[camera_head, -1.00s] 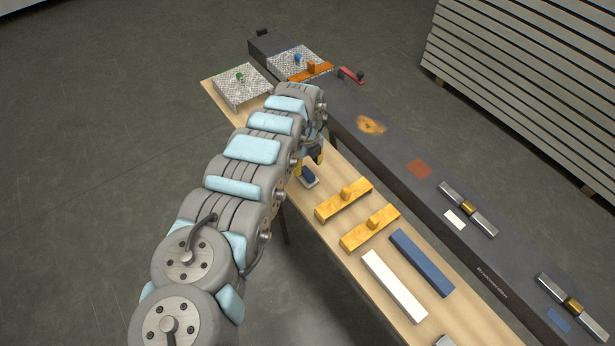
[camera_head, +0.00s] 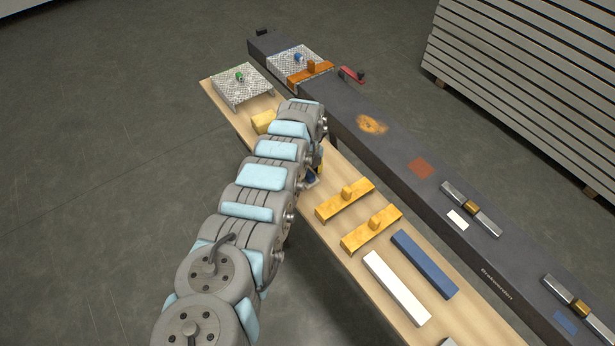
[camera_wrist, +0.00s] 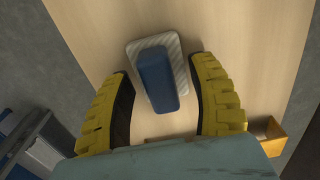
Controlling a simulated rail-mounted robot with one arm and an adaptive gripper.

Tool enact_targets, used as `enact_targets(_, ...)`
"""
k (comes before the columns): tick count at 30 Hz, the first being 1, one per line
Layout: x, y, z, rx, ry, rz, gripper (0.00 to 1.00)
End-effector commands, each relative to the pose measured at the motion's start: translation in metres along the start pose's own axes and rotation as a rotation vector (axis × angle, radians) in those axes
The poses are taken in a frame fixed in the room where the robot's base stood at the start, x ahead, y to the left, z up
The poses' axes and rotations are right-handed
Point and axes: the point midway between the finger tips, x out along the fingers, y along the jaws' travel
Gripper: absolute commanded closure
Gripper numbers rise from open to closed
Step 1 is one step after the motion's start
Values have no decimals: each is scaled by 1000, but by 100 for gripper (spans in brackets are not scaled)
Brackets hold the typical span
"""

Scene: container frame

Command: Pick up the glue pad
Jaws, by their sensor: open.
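The glue pad appears to be the blue block-shaped handle (camera_wrist: 157,78) on a pale striped flat base (camera_wrist: 178,50). It lies on the wooden table; in the head view the blue handle (camera_head: 311,177) shows only partly beside my arm. In the wrist view my gripper (camera_wrist: 163,69) is open, with one yellow finger on each side of the blue handle and gaps on both sides. Nothing is held. In the head view my gripper (camera_head: 319,162) is mostly hidden behind my arm, at the pad.
Two yellow handled tools (camera_head: 345,200) (camera_head: 371,230), a blue bar (camera_head: 424,263) and a white bar (camera_head: 396,287) lie nearer on the table. A yellow block (camera_head: 263,121) and a metal plate stand (camera_head: 241,85) are at the far end. A long dark beam (camera_head: 390,155) runs alongside.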

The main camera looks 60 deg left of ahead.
Motion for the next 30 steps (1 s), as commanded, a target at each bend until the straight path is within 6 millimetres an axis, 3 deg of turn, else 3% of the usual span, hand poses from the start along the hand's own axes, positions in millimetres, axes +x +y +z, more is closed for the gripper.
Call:
enact_targets(2, 0, 0, 0, 0, 0, 0, 47)
enact_targets(6, 0, 0, 0, 0, 0, 0, 87)
enact_targets(8, 0, 0, 0, 0, 0, 0, 100)
enact_targets(23, -3, 0, 0, -1, 0, 0, 100)
enact_targets(30, -32, 1, 3, -1, -2, -1, 100)
